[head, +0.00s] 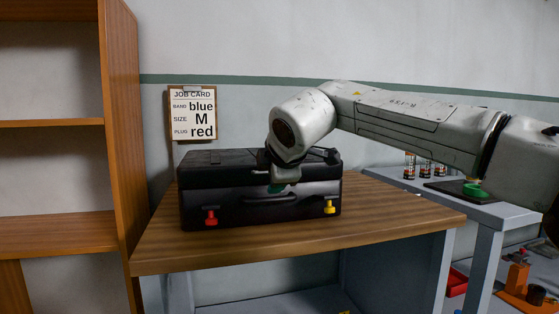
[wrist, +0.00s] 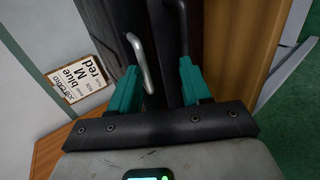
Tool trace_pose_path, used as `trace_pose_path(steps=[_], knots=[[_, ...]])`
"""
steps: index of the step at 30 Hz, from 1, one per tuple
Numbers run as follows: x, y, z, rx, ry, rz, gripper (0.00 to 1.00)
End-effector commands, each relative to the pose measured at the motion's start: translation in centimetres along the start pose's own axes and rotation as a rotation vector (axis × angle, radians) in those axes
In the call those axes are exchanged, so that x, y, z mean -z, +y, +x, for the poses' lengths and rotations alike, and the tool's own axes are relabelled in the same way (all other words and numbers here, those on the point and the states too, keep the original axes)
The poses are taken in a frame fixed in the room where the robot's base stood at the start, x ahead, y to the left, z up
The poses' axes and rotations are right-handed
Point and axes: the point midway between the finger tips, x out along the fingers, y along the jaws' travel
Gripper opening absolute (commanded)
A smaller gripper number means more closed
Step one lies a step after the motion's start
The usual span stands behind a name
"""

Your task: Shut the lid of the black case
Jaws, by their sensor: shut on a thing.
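The black case (head: 215,207) stands on a wooden-topped bench, its front facing me. Its lid (head: 213,159) lies down over the body; any small gap along the seam is too dark to tell. A red latch (head: 211,217) and a yellow latch (head: 329,207) hang on the front, with a dark handle between them. My gripper (head: 277,187) is at the upper front of the case, right of the middle. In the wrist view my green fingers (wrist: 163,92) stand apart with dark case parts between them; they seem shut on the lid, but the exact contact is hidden.
The wooden bench top (head: 400,214) is clear right of the case. A job card (head: 192,114) hangs on the wall behind. A wooden shelf (head: 122,130) stands close at left. A grey side bench holds three small cylinders and a green ring (head: 475,190). A red bin (head: 457,282) is below.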

Motion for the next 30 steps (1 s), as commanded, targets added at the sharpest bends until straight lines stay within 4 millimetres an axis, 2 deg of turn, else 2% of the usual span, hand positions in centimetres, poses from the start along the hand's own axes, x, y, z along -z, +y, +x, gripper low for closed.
trace_pose_path(steps=[6, 12, 18, 26, 28, 30], knots=[[0.0, 0.2, -4.5, -0.004, 0.001, 0.000, 0.36], [0.0, 0.4, -7.3, -0.008, 0.002, 0.001, 0.36], [0.1, 0.4, -8.2, -0.009, 0.003, 0.002, 0.36], [0.1, 0.4, -8.2, -0.010, 0.004, 0.002, 0.36], [0.5, 0.3, -8.1, -0.009, 0.019, 0.001, 0.36], [1.9, -0.2, -7.9, -0.008, 0.073, -0.003, 0.36]])
